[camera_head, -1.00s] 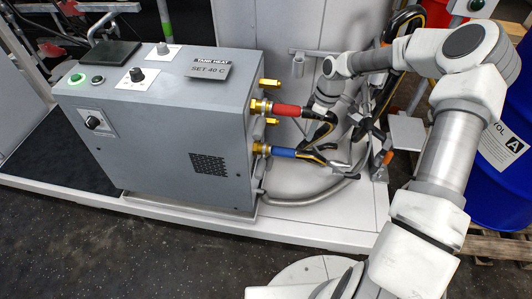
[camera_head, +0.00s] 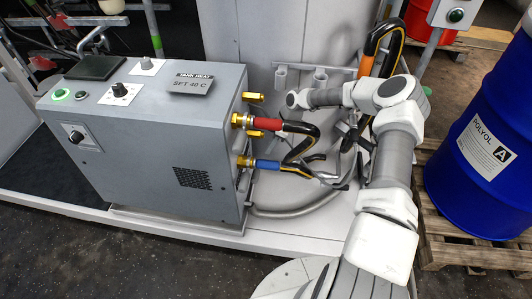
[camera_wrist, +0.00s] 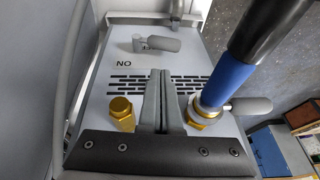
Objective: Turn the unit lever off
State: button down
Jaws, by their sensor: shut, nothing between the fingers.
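In the wrist view, my gripper (camera_wrist: 165,75) is shut with nothing between its fingers. It is in front of a grey panel (camera_wrist: 100,95) with dark vent slots. A grey lever (camera_wrist: 158,44) lies sideways above the fingertips, apart from them. A second grey lever (camera_wrist: 248,106) sits at right beside a brass fitting with a blue-sleeved hose (camera_wrist: 228,78). In the head view, the grey heater unit (camera_head: 150,150) stands left; its hose-side levers are not clear. My gripper is not clearly visible there.
Red-sleeved (camera_head: 262,123) and blue-sleeved (camera_head: 270,166) hoses leave the unit's right side, close to my arm. A capped brass fitting (camera_wrist: 121,112) is left of my fingers. A blue drum (camera_head: 485,150) on a wooden pallet (camera_head: 450,245) stands right. The dark floor in front is clear.

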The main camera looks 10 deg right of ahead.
jog(key=b, duration=0.2)
send_near(257, 175)
jog(key=x, duration=0.2)
jog(key=w+x, duration=0.1)
jog(key=x, duration=0.2)
jog(key=shift+a+f, duration=0.1)
jog(key=shift+s+a+f+b, duration=0.1)
jog(key=shift+a+f+b, duration=0.15)
jog(key=shift+f, duration=0.4)
jog(key=shift+s+a+f+b, duration=0.1)
jog(key=shift+s+f+b, duration=0.3)
jog(key=shift+b, duration=0.25)
